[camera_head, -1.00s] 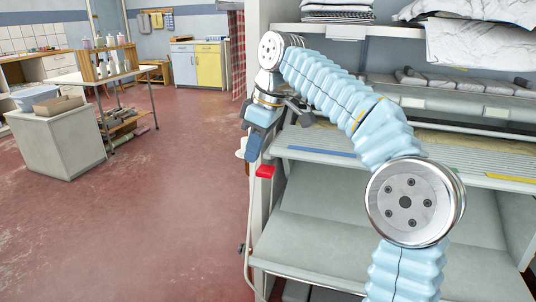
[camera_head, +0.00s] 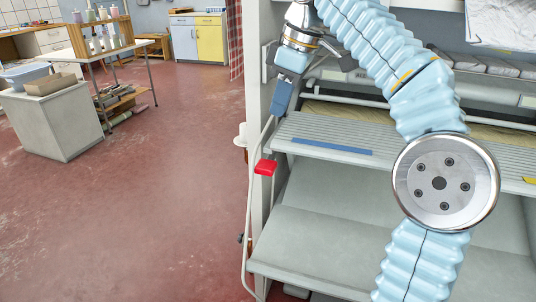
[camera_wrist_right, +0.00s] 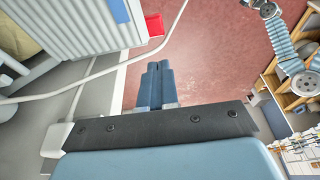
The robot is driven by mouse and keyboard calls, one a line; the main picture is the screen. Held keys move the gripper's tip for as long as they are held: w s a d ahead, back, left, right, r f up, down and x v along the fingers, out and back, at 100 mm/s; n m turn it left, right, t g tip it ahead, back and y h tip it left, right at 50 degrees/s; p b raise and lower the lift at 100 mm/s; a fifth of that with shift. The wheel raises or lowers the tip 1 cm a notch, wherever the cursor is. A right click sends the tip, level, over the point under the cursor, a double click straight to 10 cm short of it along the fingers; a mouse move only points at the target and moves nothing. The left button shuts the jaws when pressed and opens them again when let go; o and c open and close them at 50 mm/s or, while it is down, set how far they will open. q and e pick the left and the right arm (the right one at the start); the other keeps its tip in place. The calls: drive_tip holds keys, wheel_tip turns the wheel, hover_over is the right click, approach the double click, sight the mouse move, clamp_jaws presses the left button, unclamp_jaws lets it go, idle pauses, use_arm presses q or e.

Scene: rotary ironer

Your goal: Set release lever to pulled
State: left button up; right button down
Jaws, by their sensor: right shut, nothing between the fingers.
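My right gripper (camera_head: 282,103) is shut and empty, pointing down at the front left corner of the ironer, by the left end of the slatted feed board. Its blue fingers also show together in the right wrist view (camera_wrist_right: 157,75). A red block (camera_head: 265,167) sits below the gripper on the machine's left edge, apart from the fingers. It also shows near the top of the wrist view (camera_wrist_right: 155,25), beyond the fingertips. I cannot tell whether this red block is the release lever. No other clear lever shows. My left gripper is not in view.
The ironer's slatted feed board (camera_head: 400,150) and lower grey tray (camera_head: 330,235) fill the right side. A pale hose (camera_head: 247,215) hangs down its left edge. The red floor (camera_head: 160,200) on the left is clear up to a grey cabinet (camera_head: 50,125).

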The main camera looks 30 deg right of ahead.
drive_tip(key=b, duration=0.2)
hover_over(264, 167)
drive_tip(key=f, duration=1.1)
drive_tip(key=shift+s+d, duration=0.3)
drive_tip(key=shift+s, duration=0.1)
drive_tip(key=shift+f, duration=0.95)
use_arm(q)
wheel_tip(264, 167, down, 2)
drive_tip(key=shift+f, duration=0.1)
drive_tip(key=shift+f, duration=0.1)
